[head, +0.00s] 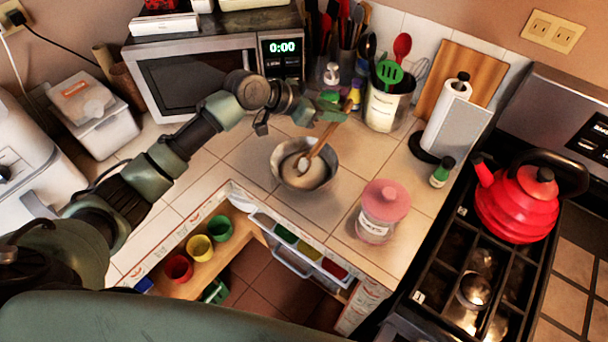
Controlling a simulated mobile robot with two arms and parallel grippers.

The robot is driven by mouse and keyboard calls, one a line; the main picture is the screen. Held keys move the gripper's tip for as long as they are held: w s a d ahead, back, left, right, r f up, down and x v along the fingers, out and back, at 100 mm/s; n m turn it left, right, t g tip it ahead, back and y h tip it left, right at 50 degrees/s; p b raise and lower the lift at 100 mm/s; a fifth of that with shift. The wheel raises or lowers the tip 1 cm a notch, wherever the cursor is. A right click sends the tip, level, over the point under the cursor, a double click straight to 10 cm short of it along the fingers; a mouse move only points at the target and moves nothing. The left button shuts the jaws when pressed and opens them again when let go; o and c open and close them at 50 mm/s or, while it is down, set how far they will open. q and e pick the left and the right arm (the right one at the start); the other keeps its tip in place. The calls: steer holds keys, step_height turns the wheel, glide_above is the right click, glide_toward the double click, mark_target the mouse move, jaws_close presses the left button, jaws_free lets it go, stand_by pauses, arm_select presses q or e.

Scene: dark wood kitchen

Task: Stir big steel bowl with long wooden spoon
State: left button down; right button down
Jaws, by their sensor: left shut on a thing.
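The big steel bowl (280,174) stands upright on the tiled counter near its inner corner, with something pale brown in it. The long wooden spoon (318,147) leans in the bowl, its head low inside and its handle rising up and right. My left gripper (334,117) is above and behind the bowl, shut on the upper end of the spoon handle. The green gripper parts partly hide the handle's top. My right gripper is not in the head view.
A pink-lidded jar (381,212) stands right of the bowl. A utensil crock (386,106), a paper towel holder (447,118) and a microwave (196,77) stand behind. A red kettle (516,205) sits on the stove. Bare tiles lie left of the bowl.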

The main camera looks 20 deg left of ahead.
arm_select(q)
step_height(320, 180, up, 8)
steer(key=p, duration=0.5)
steer(key=shift+r+p, duration=0.15)
steer(key=shift+p, duration=0.15)
step_height(320, 180, up, 4)
stand_by(0.7)
